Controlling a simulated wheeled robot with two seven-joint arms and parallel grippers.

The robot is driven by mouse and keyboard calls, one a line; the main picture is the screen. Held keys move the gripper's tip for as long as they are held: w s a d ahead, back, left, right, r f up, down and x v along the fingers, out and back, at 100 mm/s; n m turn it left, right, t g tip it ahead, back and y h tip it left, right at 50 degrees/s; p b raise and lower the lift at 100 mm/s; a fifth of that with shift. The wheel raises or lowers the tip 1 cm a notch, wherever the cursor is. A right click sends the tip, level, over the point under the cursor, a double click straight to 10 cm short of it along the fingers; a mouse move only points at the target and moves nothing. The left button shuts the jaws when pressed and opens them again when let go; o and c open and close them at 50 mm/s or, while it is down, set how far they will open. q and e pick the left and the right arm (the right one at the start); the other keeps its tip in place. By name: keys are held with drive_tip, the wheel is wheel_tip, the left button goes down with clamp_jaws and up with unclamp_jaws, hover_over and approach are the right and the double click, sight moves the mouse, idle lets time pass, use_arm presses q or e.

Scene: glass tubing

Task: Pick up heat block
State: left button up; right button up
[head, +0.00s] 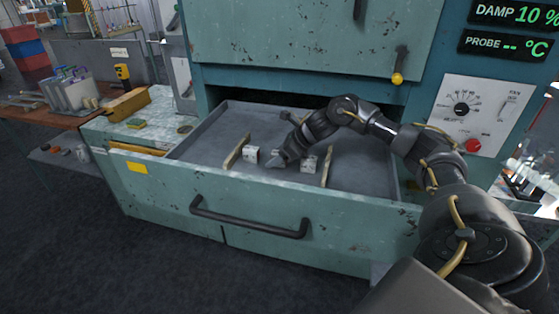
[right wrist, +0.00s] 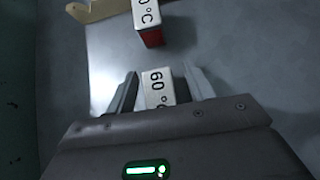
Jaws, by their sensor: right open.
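Heat blocks lie in the open drawer (head: 220,130). In the head view a pale block (head: 250,155) sits by the left wooden piece, and another pale block (head: 308,163) sits to the right of my right gripper (head: 279,163). In the right wrist view a block marked "60 °" (right wrist: 157,88) lies between the two spread fingers of my right gripper (right wrist: 160,84). Whether the fingers touch it I cannot tell. A second block with a red side (right wrist: 148,22), its label partly cut off, lies beyond it. My left gripper is not in view.
Two wooden pieces (head: 237,152) (head: 327,167) stand in the drawer near the blocks. The drawer's front wall with its dark handle (head: 248,218) faces me. The cabinet door (head: 300,40) is above. Free drawer floor lies at left and right.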

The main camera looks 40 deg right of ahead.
drive_tip(key=c, duration=1.1)
drive_tip(key=shift+r, duration=0.15)
drive_tip(key=shift+w+r+b, duration=0.1)
drive_tip(key=shift+r+b, duration=0.4)
drive_tip(key=shift+b, duration=0.05)
drive_tip(key=s+r+b, duration=0.1)
drive_tip(key=s+r, duration=0.3)
drive_tip(key=s+r+b, duration=0.2)
drive_tip(key=s+r, duration=0.2)
drive_tip(key=s, duration=0.1)
drive_tip(key=s+d+r+b, duration=0.1)
drive_tip(key=s+r+b, duration=0.1)
drive_tip(key=s+r, duration=0.2)
drive_tip(key=shift+s, duration=0.6)
